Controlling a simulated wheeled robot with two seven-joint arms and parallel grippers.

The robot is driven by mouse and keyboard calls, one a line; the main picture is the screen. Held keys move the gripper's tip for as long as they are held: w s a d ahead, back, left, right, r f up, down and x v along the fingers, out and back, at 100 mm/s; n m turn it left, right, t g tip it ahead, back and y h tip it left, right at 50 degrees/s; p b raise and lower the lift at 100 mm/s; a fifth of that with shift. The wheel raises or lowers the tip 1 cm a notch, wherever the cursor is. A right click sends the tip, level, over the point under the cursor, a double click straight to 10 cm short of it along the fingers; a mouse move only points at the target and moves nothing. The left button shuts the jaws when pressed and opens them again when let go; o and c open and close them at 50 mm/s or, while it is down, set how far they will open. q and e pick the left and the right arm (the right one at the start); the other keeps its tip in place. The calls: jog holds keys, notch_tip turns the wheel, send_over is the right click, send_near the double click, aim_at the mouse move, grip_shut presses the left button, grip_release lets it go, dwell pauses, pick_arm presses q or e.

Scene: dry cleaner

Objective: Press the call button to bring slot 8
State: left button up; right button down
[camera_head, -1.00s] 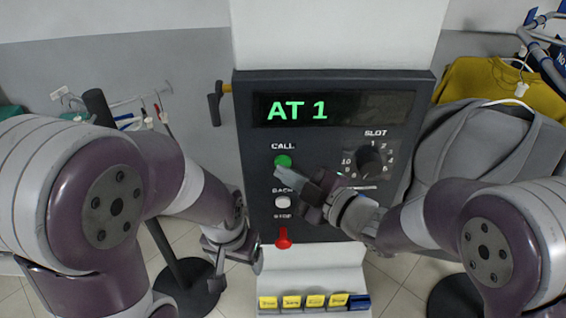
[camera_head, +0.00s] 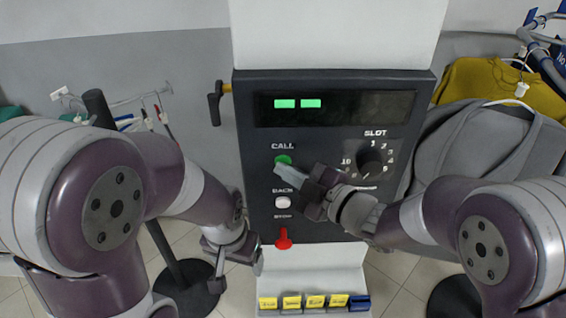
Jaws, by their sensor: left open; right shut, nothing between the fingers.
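The dark control panel (camera_head: 250,150) faces me. Its green call button (camera_head: 284,159) sits under the CALL label. My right gripper (camera_head: 281,169) is shut and empty, its fingertips at the lower edge of the button and hiding part of it. I cannot tell for sure whether they touch it. The display (camera_head: 345,108) shows two green blocks and no text. The slot dial (camera_head: 371,158) is at the right of the panel; my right gripper and wrist are close to its lower left, and its exact setting is hard to read. My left gripper (camera_head: 238,270) is open and empty, low beside the panel.
Below the call button are a white back button (camera_head: 283,202) and a red stop knob (camera_head: 284,239). A crank handle (camera_head: 215,103) sticks out at the panel's left. Yellow tags (camera_head: 291,302) line the bottom ledge. Covered clothes (camera_head: 475,140) hang close on the right.

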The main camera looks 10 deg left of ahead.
jog(key=shift+s+d+b, duration=0.25)
jog(key=shift+s+b, duration=0.05)
jog(key=shift+s, duration=0.5)
jog(key=shift+s, duration=0.1)
jog(key=s, duration=0.2)
jog(key=s+d+b, duration=0.1)
jog(key=s, duration=0.1)
jog(key=shift+s+d, duration=0.2)
jog(key=shift+s, duration=0.1)
dwell(0.4)
